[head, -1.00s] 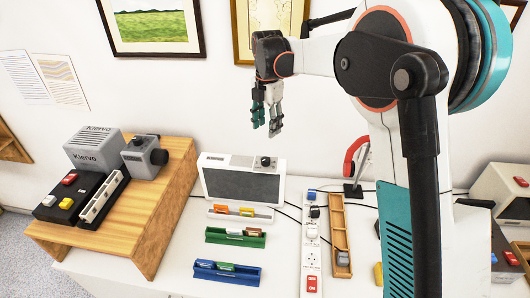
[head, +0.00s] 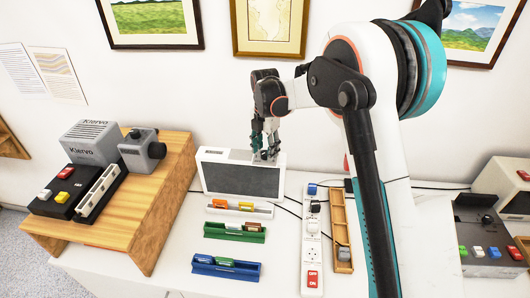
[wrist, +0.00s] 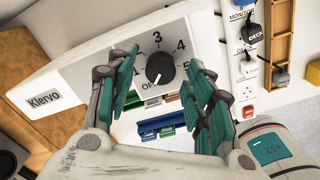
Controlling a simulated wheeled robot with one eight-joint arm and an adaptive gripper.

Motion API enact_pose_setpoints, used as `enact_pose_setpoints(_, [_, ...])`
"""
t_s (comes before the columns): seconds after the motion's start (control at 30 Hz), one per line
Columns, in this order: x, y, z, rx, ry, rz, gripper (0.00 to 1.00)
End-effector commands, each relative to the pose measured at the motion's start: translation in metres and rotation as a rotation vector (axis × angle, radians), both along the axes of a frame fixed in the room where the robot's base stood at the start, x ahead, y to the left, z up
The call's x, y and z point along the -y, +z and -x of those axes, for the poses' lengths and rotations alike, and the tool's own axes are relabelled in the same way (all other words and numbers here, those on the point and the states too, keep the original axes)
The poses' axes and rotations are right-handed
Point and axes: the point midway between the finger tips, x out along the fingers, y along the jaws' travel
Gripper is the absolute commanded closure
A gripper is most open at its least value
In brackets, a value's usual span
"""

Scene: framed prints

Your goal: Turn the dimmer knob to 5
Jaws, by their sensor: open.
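The black round dial knob (wrist: 160,68) sits on a light panel marked OFF and numbers up to 5. In the wrist view its white pointer mark faces down toward OFF. The panel belongs to the white unit labelled Kiervo (head: 240,178), with a dark grey front, standing against the wall. My gripper (head: 264,147) is at the top right of this unit. In the wrist view my gripper (wrist: 163,62) is open, with one teal-padded finger on each side of the knob and gaps visible. The knob is mostly hidden behind the fingers in the head view.
A wooden riser (head: 165,205) at left carries grey Kiervo boxes and a switch block. White, green (head: 235,232) and blue (head: 226,268) trays lie before the unit. A power strip (head: 312,250) and wooden tray (head: 342,225) are at right. Cables run behind.

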Motion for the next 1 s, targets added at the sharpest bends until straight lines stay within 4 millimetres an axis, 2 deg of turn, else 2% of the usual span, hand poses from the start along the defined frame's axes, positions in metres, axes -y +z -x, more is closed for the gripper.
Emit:
enact_pose_setpoints(0.1, [0.0000,-0.0071,0.0000,0.000,0.000,0.000,0.52])
enact_pose_setpoints(0.4, [0.0000,-0.0084,0.0000,0.000,0.000,0.000,0.52])
enact_pose_setpoints(0.47, [0.0000,-0.0083,0.0000,0.000,0.000,0.000,0.64])
enact_pose_setpoints(0.6, [0.0000,-0.0083,0.0000,0.000,0.000,0.000,0.95])
enact_pose_setpoints(1.0, [-0.0001,-0.0082,0.0000,0.000,-0.039,0.000,0.96])
